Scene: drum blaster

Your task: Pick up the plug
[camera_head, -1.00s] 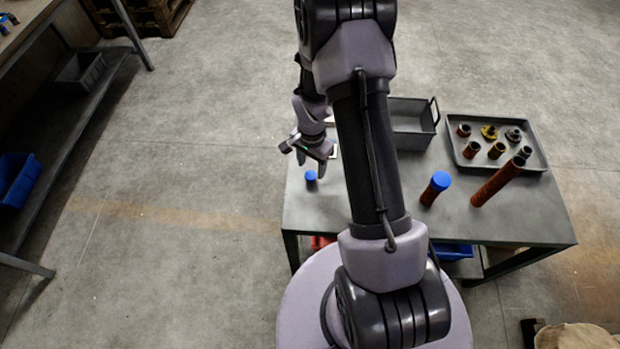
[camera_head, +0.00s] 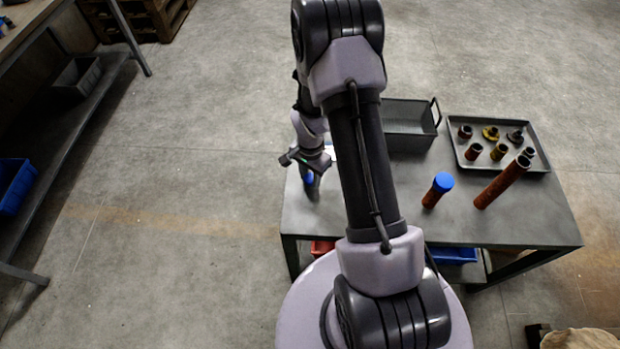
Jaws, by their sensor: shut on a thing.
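The small blue plug (camera_head: 309,178) is at the left end of the grey table (camera_head: 340,217). My gripper (camera_head: 311,184) is over that end of the table, pointing down, with its fingers around the plug. The gripper is shut on the plug, and the fingers hide part of it. I cannot tell whether the plug still touches the table top.
Behind are a grey bin (camera_head: 408,145) and a tray (camera_head: 541,160) with several small fittings. The table's front middle is clear.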

